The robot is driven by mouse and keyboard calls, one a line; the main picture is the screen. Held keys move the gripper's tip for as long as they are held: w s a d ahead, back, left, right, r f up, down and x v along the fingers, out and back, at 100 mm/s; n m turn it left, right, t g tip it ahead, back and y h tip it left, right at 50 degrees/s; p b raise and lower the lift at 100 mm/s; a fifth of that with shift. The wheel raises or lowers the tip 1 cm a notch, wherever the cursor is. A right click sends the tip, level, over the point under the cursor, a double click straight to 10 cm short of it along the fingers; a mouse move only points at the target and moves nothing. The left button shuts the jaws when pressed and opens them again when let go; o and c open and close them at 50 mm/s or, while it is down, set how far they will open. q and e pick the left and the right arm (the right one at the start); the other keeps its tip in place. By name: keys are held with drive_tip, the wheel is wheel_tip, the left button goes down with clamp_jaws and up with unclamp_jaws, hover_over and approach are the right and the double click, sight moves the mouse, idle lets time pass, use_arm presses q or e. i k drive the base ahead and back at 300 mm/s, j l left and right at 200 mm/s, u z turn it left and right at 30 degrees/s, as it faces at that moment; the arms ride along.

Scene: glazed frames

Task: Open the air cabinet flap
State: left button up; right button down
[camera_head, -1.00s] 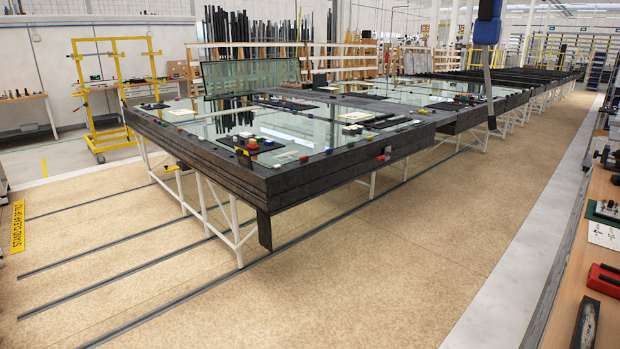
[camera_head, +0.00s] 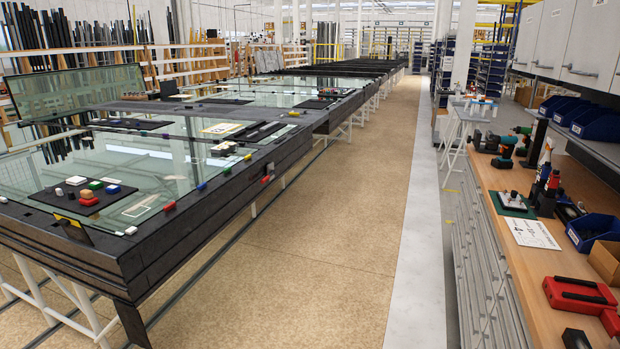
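Pale grey overhead cabinets (camera_head: 565,45) hang at the upper right, above the workbench. Their fronts are shut and have bar handles (camera_head: 580,71) near the lower edges. The right end of the row is cut off by the picture edge. I cannot tell whether one of them is the air cabinet; no label that says so can be read. Neither of my grippers is in view.
A wooden workbench (camera_head: 540,262) with grey drawers (camera_head: 478,255) runs along the right, holding drills, blue bins (camera_head: 592,229) and a red tool case (camera_head: 578,295). A long dark table (camera_head: 150,250) with glass fills the left. The tan aisle (camera_head: 330,240) between them is clear.

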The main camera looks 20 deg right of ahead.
sight(593, 50)
drive_tip(key=i+z, duration=0.2)
drive_tip(key=z, duration=0.25)
drive_tip(key=i+z, duration=0.25)
drive_tip(key=z, duration=0.2)
drive_tip(key=i+j+z, duration=0.1)
drive_tip(key=z, duration=0.35)
drive_tip(key=i+j+z, duration=0.2)
drive_tip(key=z, duration=0.25)
drive_tip(key=i+j+z, duration=0.6)
drive_tip(key=z, duration=0.3)
drive_tip(key=i+j+z, duration=0.25)
drive_tip(key=z, duration=0.25)
